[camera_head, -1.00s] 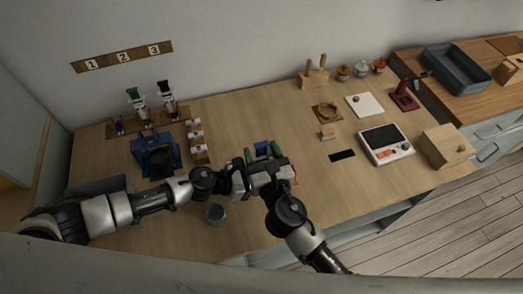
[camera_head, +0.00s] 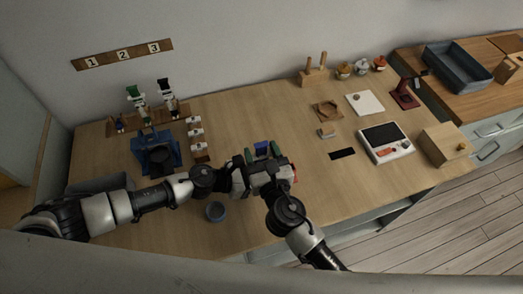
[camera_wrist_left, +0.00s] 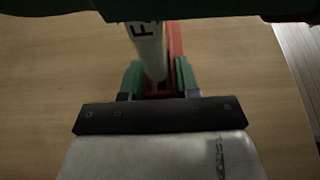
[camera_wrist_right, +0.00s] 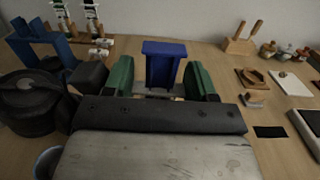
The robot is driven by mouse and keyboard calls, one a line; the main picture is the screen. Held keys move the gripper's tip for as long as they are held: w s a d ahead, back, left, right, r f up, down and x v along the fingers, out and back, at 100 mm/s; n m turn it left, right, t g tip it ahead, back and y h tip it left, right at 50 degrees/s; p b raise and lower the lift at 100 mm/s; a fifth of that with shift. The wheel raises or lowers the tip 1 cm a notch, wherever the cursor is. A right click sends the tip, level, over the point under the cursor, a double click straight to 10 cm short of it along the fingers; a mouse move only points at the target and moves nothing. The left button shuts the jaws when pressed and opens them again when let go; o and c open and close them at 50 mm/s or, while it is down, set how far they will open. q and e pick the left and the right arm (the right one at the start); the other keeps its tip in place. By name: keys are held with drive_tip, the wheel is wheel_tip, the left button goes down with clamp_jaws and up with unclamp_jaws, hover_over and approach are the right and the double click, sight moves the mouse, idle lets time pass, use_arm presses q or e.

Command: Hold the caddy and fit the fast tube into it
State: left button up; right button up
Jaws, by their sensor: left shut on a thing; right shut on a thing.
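My right gripper (camera_wrist_right: 162,80) is shut on the blue top of the fast tube (camera_wrist_right: 162,60), which stands upright between its green fingers. In the left wrist view the white shaft of the fast tube (camera_wrist_left: 150,50), marked F, runs down between the green fingers of my left gripper (camera_wrist_left: 158,82). My left gripper is shut on a red piece, seemingly the caddy (camera_wrist_left: 175,45). The tube's lower end is at the red piece; I cannot tell how deep it sits. In the head view both grippers meet at the table's front middle, hiding most of the caddy.
A blue stand (camera_head: 157,152) and a rack with tubes (camera_head: 140,110) are at the left. A scale-like device (camera_head: 386,143) and a wooden box (camera_head: 446,146) stand right.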

sight(261, 161)
drive_tip(key=shift+f, duration=1.8)
idle(2.1)
drive_tip(key=o, duration=1.2)
drive_tip(key=shift+f, duration=0.25)
drive_tip(key=shift+c, duration=0.3)
drive_tip(key=shift+c, duration=1.1)
drive_tip(key=shift+v, duration=2.5)
